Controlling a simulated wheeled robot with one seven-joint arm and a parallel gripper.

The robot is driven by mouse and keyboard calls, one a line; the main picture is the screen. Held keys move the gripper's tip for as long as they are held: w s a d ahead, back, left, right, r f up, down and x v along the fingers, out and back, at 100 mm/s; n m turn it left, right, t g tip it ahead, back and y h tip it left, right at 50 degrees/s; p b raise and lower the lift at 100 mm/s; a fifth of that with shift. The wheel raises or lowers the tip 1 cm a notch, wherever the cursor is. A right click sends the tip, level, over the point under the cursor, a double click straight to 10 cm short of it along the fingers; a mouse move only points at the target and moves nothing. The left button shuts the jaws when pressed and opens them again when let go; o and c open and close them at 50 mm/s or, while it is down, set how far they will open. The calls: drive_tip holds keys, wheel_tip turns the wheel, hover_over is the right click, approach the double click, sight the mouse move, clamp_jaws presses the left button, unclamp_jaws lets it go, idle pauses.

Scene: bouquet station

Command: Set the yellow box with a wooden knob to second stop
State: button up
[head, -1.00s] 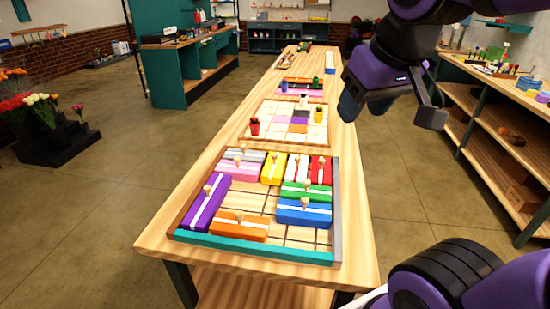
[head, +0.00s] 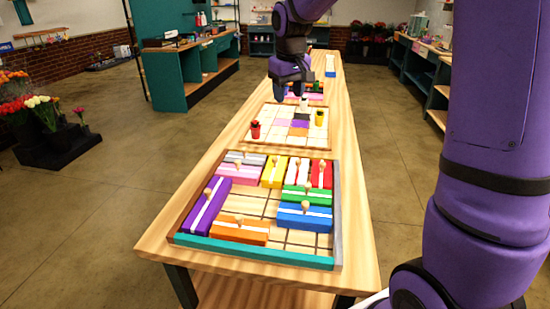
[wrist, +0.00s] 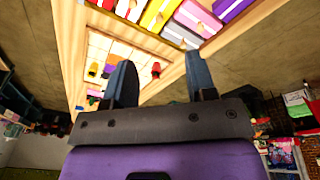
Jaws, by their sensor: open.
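The yellow box (head: 273,172) with a white stripe and a wooden knob stands in the back part of the sliding-box tray (head: 338,215). It sits between the pink box (head: 240,170) and the white box (head: 298,171). It also shows at the top of the wrist view (wrist: 158,14). Bare slatted floor lies in front of it. My gripper (head: 291,93) is beyond the tray, raised over the far part of the table. In the wrist view its two fingers (wrist: 160,78) are apart with nothing between them.
Purple (head: 207,205), orange (head: 240,229), blue (head: 304,216), green (head: 300,194) and red (head: 321,173) boxes share the tray. Behind it, a grid board (head: 265,131) holds a red cup (head: 255,130) and a yellow cup (head: 319,118).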

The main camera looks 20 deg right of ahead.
drive_tip(key=w+d+f+g, duration=0.1)
drive_tip(key=w+f, duration=0.8)
hover_over(275, 159)
wheel_tip(275, 159, down, 10)
drive_tip(key=shift+n+g+y, duration=0.3)
drive_tip(key=shift+g, duration=0.1)
drive_tip(key=f, duration=1.1)
drive_tip(key=shift+w+d, duration=0.1)
drive_tip(key=shift+w, duration=0.1)
drive_tip(key=shift+c, duration=0.2)
clamp_jaws()
